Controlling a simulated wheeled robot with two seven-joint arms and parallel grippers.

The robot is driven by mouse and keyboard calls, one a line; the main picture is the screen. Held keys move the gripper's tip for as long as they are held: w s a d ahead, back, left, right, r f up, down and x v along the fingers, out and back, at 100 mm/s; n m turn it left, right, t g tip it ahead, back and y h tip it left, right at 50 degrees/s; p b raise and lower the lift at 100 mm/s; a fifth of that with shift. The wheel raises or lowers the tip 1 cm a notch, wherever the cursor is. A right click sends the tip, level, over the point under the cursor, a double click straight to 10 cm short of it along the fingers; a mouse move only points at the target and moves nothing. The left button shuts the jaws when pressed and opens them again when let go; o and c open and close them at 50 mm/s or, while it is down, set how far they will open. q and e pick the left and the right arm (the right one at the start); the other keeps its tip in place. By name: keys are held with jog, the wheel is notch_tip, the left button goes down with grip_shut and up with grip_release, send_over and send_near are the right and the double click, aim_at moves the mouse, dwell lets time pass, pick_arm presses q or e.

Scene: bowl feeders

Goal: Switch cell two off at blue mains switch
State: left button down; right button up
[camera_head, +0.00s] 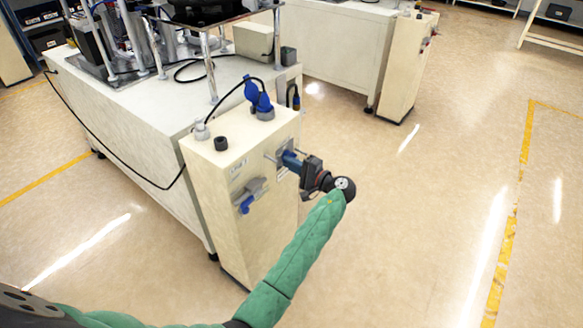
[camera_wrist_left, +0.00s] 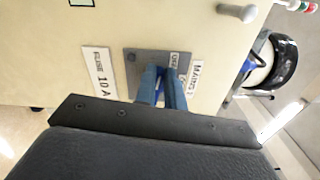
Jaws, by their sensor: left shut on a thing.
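The cream cabinet (camera_head: 222,170) at the end of the bench carries a grey switch plate (camera_head: 283,146) on its right face. In the left wrist view, the plate (camera_wrist_left: 131,70) has labels beside it, one reading MAINS and another FUSE 10 A. My left gripper (camera_head: 286,159) reaches this plate from the right. Its two blue fingers (camera_wrist_left: 162,92) are shut on the blue mains switch (camera_wrist_left: 160,71), which shows only partly between them. The fingers hide most of the switch, so its exact position is unclear. My right gripper is not in view.
A grey fitting with a blue lever (camera_head: 245,204) is on the cabinet's other face. A blue plug (camera_head: 257,97) with a black cable stands on top, beside a black knob (camera_head: 221,143). Another cream cabinet (camera_head: 404,68) stands at the back. The floor to the right is clear.

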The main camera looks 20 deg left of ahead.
pick_arm(q)
jog(key=shift+f+n+b, duration=0.35)
jog(key=shift+n+b, duration=0.55)
jog(key=c, duration=1.5)
grip_release()
